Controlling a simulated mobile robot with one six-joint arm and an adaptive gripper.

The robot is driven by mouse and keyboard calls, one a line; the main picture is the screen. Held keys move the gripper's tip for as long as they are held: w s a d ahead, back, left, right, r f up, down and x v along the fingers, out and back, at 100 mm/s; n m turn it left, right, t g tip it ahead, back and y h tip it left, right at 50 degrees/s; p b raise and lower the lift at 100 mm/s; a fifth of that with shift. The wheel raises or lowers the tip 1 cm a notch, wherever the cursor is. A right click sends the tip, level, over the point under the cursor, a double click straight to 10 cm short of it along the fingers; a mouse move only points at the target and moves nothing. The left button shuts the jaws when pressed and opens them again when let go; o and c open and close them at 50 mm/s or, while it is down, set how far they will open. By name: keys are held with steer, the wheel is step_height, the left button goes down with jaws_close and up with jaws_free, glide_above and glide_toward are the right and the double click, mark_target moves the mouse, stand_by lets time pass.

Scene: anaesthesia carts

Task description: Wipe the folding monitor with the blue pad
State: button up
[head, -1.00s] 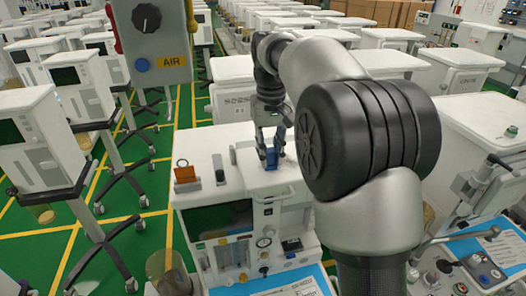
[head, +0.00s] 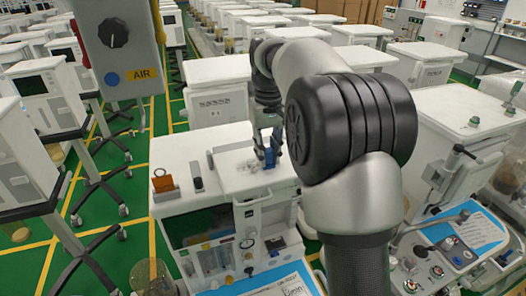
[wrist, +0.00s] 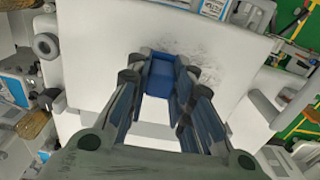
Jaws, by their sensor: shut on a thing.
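My gripper (head: 268,148) is shut on the blue pad (head: 269,161) and points down at the middle cart's white top. In the wrist view, the pad (wrist: 161,76) sits between the fingertips (wrist: 158,88). Below it is a flat white panel (wrist: 110,45), apparently the folding monitor, with dark grey smudges beside and beyond the pad. The panel also shows in the head view (head: 229,180), with faint smudges left of the pad. I cannot tell whether the pad touches the panel.
An orange block (head: 163,181) and a dark upright piece (head: 197,182) stand on the cart's left top. A grey AIR box (head: 120,45) hangs at upper left. Other white carts crowd both sides and the back. Green floor shows at left.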

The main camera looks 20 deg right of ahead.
steer(key=shift+s+d+f+p, duration=0.15)
steer(key=shift+d+p, duration=0.5)
steer(key=shift+d, duration=1.05)
steer(key=shift+w+p, duration=0.25)
steer(key=shift+p, duration=0.3)
steer(key=shift+w, duration=0.35)
steer(key=shift+a+p, duration=0.4)
steer(key=shift+a, duration=1.85)
steer(key=shift+a+p, duration=0.4)
steer(key=shift+a, duration=3.05)
steer(key=shift+w+p, duration=0.45)
steer(key=shift+p, duration=0.3)
steer(key=shift+w+d, duration=0.15)
steer(key=shift+d, duration=0.1)
steer(key=shift+d+r, duration=0.2)
steer(key=shift+d, duration=0.6)
steer(key=shift+d+f, duration=0.1)
steer(key=shift+d, duration=4.65)
step_height(320, 180, up, 6)
